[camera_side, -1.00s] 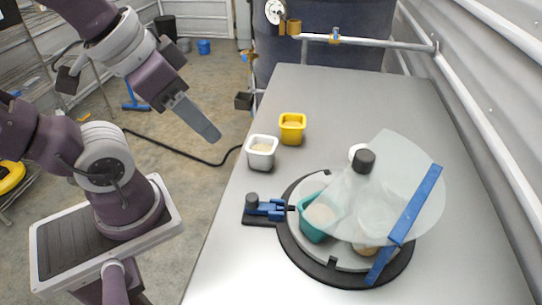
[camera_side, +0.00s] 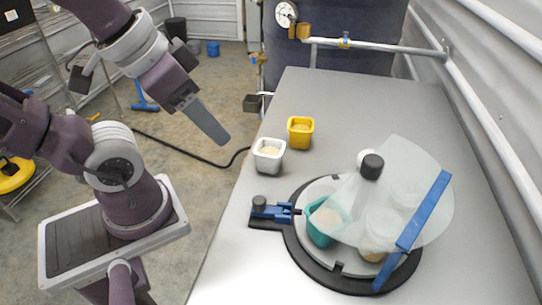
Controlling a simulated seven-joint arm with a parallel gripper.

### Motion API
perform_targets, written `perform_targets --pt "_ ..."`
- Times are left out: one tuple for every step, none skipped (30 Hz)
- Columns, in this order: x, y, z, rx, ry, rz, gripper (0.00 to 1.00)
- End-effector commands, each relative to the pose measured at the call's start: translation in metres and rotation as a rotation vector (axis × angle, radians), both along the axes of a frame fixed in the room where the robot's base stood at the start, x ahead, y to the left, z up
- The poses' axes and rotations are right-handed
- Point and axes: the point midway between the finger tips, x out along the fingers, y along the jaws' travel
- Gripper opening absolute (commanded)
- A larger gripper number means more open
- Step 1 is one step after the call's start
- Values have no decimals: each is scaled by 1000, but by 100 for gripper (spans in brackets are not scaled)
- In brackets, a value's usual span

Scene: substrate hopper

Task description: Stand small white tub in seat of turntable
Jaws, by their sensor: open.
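The small white tub (camera_side: 268,155) stands upright on the grey table near its left edge, with pale grainy stuff inside. The turntable (camera_side: 305,262) is a round plate with a dark rim, in front and to the right of the tub. A teal tub (camera_side: 322,222) and a pale, partly hidden tub (camera_side: 372,256) stand on it. A clear cover with a blue bar (camera_side: 413,228) and a black knob (camera_side: 372,167) hides part of the plate and its seats. My gripper (camera_side: 217,134) is open and empty, left of and above the white tub, pointing down and right.
A yellow tub (camera_side: 300,133) stands close behind the white tub. A blue latch (camera_side: 272,212) on a dark base sits at the turntable's left. A metal rail (camera_side: 378,46) and a dark drum (camera_side: 335,20) are at the back. The table's far half is clear.

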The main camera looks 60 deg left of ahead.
Motion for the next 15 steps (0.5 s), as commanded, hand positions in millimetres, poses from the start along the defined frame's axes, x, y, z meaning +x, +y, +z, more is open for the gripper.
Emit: perform_targets --pt "0 0 0 0 0 0 49" --pt "0 0 0 0 0 0 49" --pt "0 0 0 0 0 0 51" --pt "0 0 0 -2 1 4 57" --pt "2 0 0 -9 5 19 63" --pt "7 2 1 -33 20 71 71" --pt "13 3 1 -64 38 137 73" --pt "21 5 0 -104 62 229 73" --pt "36 10 -2 -169 100 388 73" --pt "49 14 -4 -223 131 532 73" --pt "63 20 -8 -277 161 689 73" --pt "81 28 -16 -343 197 906 73" --pt "94 34 -23 -385 220 1067 73" --pt "107 41 -32 -425 238 1226 73" --pt "122 50 -44 -466 256 1427 73"
